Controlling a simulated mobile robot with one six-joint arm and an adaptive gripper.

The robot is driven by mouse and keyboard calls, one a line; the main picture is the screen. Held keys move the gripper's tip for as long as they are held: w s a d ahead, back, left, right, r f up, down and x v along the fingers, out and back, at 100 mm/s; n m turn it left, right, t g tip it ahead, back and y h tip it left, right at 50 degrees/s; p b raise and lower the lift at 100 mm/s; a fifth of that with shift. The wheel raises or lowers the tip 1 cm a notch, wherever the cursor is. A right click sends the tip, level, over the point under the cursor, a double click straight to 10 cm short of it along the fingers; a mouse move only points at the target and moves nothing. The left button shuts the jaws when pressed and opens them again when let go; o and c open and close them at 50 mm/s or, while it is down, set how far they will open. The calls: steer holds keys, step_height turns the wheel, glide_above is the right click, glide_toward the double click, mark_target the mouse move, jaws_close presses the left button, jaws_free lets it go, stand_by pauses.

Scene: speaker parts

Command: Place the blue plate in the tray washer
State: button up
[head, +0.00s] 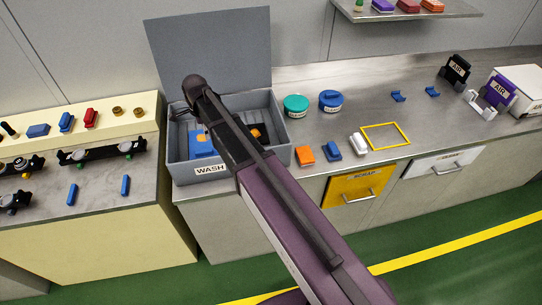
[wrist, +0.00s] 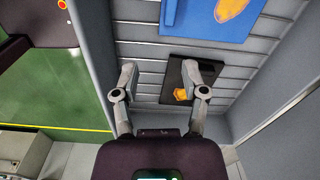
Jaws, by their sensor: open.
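The tray washer (head: 179,173), a grey open-topped bin marked WASH, stands at the left end of the steel counter with its lid (head: 210,45) raised. The blue plate (head: 200,150) lies inside it at the left, with an orange patch on it. It also shows at the top of the wrist view (wrist: 185,25). A black plate (wrist: 174,90) with an orange patch lies on the ribbed floor beside it. My gripper (wrist: 168,76) is open and empty over the bin, its right finger overlapping the black plate in view. In the head view my arm hides the gripper.
Right of the washer stand a teal round tub (head: 295,105) and a blue one (head: 331,101). Orange (head: 304,154), blue (head: 332,151) and white (head: 359,144) blocks lie near the front edge. A yellow outline (head: 385,136) is empty. The bin walls surround the gripper's area.

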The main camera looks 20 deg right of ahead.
steer(key=s+d+n, duration=0.2)
steer(key=d, duration=0.1)
steer(key=s+d+n, duration=0.3)
steer(key=d, duration=0.1)
steer(key=s+d+n, duration=0.2)
steer(key=s+d, duration=0.1)
steer(key=d, duration=0.1)
steer(key=shift+s, duration=0.15)
steer(key=s+d+n, duration=0.9)
steer(key=s, duration=0.1)
steer(key=shift+s+d+n, duration=0.2)
steer(key=shift+s+n, duration=0.1)
